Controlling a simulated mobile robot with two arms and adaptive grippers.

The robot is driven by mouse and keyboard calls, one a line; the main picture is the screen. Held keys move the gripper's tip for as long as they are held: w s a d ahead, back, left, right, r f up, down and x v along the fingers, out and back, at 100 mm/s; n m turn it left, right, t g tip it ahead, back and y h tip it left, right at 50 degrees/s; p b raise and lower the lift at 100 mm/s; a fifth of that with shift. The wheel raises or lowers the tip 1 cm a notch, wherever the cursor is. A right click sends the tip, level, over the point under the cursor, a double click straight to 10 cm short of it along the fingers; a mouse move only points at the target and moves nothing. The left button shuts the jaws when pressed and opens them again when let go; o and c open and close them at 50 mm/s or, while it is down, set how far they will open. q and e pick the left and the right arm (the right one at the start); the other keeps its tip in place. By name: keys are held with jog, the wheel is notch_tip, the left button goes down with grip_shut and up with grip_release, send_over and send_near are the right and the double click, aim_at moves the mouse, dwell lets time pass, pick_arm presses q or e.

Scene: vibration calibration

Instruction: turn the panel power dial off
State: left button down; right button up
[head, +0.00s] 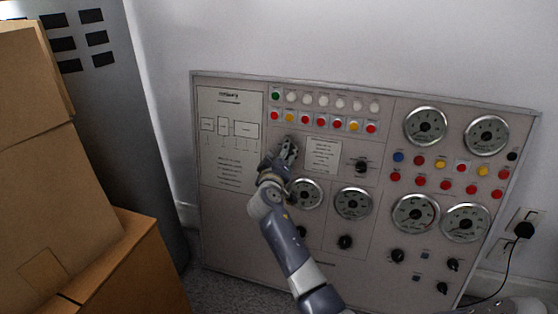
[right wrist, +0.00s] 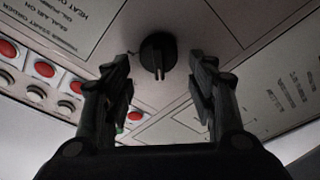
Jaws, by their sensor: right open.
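The control panel (head: 250,235) leans upright against the wall in the head view. My right gripper (head: 288,148) is up at the panel's upper left part, beside the white label, and covers what lies behind it there. The dial's grip bar points down toward the gripper in that view. My left gripper is not in view.
Red, white and yellow buttons (head: 323,117) run above the gripper. Another black dial (head: 361,166) is to its right, and round gauges (head: 353,203) are lower right. Cardboard boxes (head: 60,190) and a grey cabinet (head: 150,110) stand at the left. A cable (head: 508,265) hangs at the right.

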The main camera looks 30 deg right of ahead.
jog(key=v, duration=1.1)
jog(key=shift+s+a, duration=0.3)
